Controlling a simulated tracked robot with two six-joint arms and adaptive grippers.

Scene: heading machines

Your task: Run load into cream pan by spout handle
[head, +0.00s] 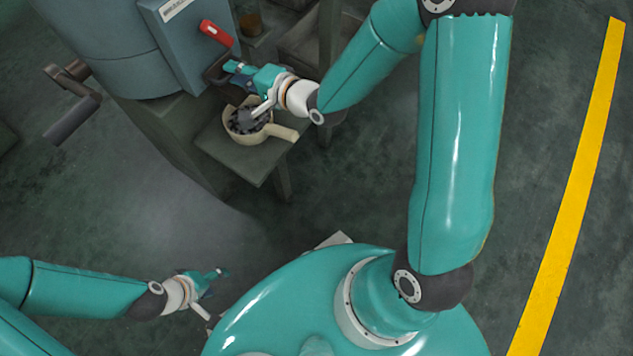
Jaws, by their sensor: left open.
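The cream pan (284,132) sits on a small dark stand below the machine's spout (214,74), its handle pointing right. Dark grey pieces, the load (243,122), lie in the pan. The red spout handle (216,33) slants up to the left above the spout. My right gripper (232,68) is beside the spout, above the pan and below the red handle. It looks apart from the red grip; its finger gap is unclear. My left gripper (217,281) is open and empty at lower left, far from the pan.
The blue-grey heading machine (105,45) fills the upper left, with a crank (72,105) sticking out. The stand (250,160) has a bare front edge. A bin (300,45) and a brown jar (250,22) are behind my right gripper. The floor between the stand and my base is clear.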

